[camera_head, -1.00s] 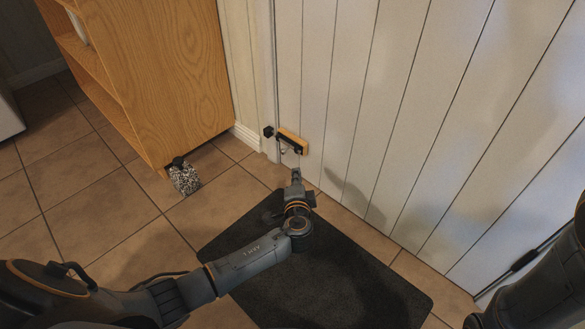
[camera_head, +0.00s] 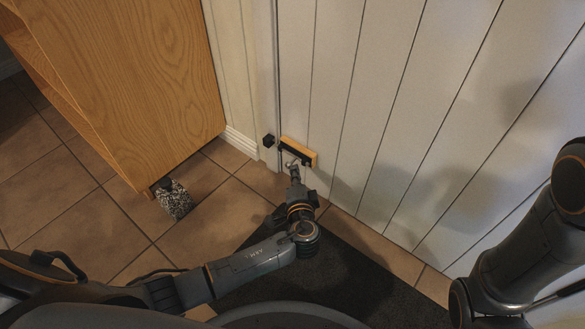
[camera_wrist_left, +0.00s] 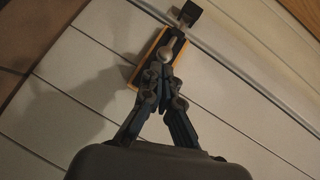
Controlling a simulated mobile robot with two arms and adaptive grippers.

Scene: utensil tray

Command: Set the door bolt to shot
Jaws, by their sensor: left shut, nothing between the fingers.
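The door bolt (camera_head: 304,155), a dark bar on a yellow-edged backing, sits low on the white plank door near its left edge. A black keeper (camera_head: 268,140) is on the frame to its left. In the head view a small gap shows between backing and keeper. My left gripper (camera_head: 294,170) is shut and empty, its tips at the bolt's lower side. In the left wrist view the closed fingertips (camera_wrist_left: 166,66) lie over the yellow-edged backing (camera_wrist_left: 137,77), close to a rounded grey knob (camera_wrist_left: 169,51); contact is unclear. The keeper (camera_wrist_left: 190,12) is beyond. My right gripper is out of view.
A wooden cabinet (camera_head: 130,80) stands to the left of the door. A speckled doorstop-like block (camera_head: 173,200) is on the tiled floor by its corner. A dark mat (camera_head: 335,275) lies before the door. My right arm is close to the door at the right.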

